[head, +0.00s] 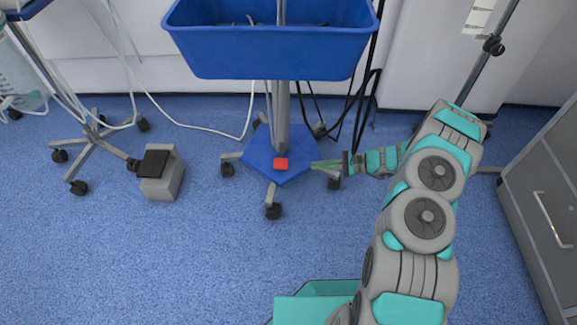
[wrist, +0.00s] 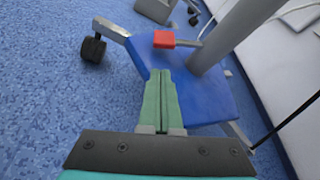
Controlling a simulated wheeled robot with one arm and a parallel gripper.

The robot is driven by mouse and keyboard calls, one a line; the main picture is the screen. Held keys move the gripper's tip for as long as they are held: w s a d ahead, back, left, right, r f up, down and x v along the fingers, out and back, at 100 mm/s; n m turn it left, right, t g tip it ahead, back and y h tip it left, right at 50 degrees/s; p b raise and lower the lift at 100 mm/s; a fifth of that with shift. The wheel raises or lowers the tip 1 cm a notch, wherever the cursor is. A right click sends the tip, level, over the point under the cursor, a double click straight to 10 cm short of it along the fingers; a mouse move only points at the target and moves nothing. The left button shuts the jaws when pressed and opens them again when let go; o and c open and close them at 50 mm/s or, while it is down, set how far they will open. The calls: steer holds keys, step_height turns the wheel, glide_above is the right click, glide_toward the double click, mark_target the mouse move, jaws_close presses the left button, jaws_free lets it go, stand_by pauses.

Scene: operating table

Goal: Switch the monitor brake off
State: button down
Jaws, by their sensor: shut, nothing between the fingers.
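A red brake switch (head: 281,163) sits on the blue base (head: 262,152) of a wheeled stand, in front of its grey pole. My gripper (head: 316,163) reaches in from the right, low over the right edge of the base. Its green fingers are shut together with nothing between them. In the wrist view the fingertips (wrist: 160,72) point at the red switch (wrist: 164,39), which lies just beyond them. A small gap of blue base (wrist: 205,100) shows between the tips and the switch. I cannot tell from these frames whether the switch is on or off.
A blue bin (head: 270,50) hangs on the pole above the base. A second wheeled stand (head: 92,135) and a grey pedal box (head: 160,175) stand to the left. Cables hang behind the pole. Grey drawers (head: 545,200) stand at the right. The floor in front is clear.

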mark_target(287, 165)
steer(key=b+x, duration=0.1)
steer(key=x, duration=0.9)
steer(key=r+m+p, duration=0.1)
steer(key=s+r+m+g+p, duration=0.1)
steer(key=shift+r+p, duration=0.15)
steer(key=shift+p, duration=0.2)
stand_by(0.4)
